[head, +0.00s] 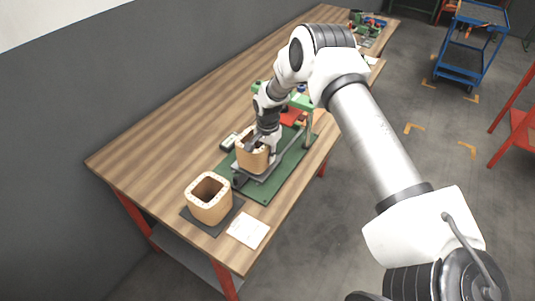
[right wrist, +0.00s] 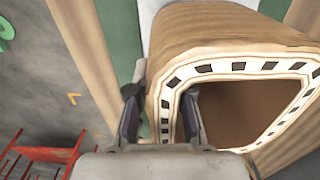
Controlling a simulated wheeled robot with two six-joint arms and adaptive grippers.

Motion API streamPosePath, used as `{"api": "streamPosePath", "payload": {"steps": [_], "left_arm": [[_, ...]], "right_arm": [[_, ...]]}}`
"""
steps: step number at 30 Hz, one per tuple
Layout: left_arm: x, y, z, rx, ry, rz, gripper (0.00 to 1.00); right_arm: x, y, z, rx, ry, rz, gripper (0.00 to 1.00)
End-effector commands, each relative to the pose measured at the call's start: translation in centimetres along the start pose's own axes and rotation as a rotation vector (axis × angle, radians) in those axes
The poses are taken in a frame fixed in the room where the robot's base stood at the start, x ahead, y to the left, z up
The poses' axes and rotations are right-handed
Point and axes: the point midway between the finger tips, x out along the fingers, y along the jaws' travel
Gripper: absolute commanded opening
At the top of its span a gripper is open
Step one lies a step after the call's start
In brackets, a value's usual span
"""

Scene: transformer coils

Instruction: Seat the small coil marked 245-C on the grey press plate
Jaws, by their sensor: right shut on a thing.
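A tan, hollow, rounded-square coil (head: 251,160) is over the grey press plate (head: 262,180) on the green base; I cannot tell whether its underside touches the plate. My right gripper (head: 263,147) is shut on its near wall from above. In the right wrist view, the coil (right wrist: 205,38) shows a pale rim with dark blocks around its opening. The gripper's fingers (right wrist: 158,103) straddle the wall, one outside and one inside. A second, similar tan coil (head: 209,206) stands upright on a dark mat at the front left. No 245-C marking is readable. My left gripper is out of view.
The green base (head: 271,189) lies near the bench's right edge, with a red part (head: 291,116) behind the held coil. A white paper (head: 248,230) lies by the second coil. The wooden bench (head: 150,148) is clear at left. A blue cart (head: 470,40) stands beyond.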

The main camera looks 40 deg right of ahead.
Motion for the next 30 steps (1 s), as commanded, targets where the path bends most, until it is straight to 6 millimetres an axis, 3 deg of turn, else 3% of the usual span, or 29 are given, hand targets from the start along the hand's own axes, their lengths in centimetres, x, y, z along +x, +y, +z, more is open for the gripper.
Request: {"api": "streamPosePath", "payload": {"steps": [28, 29, 30], "left_arm": [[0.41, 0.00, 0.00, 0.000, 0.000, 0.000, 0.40], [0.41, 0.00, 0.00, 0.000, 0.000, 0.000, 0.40], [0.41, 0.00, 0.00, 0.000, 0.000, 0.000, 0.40]], "right_arm": [[0.86, -0.06, -0.02, 0.000, 0.001, -0.002, 0.00], [0.86, -0.06, -0.02, 0.000, 0.001, -0.002, 0.27], [0.86, -0.06, -0.02, 0.000, 0.001, -0.002, 0.42]]}}
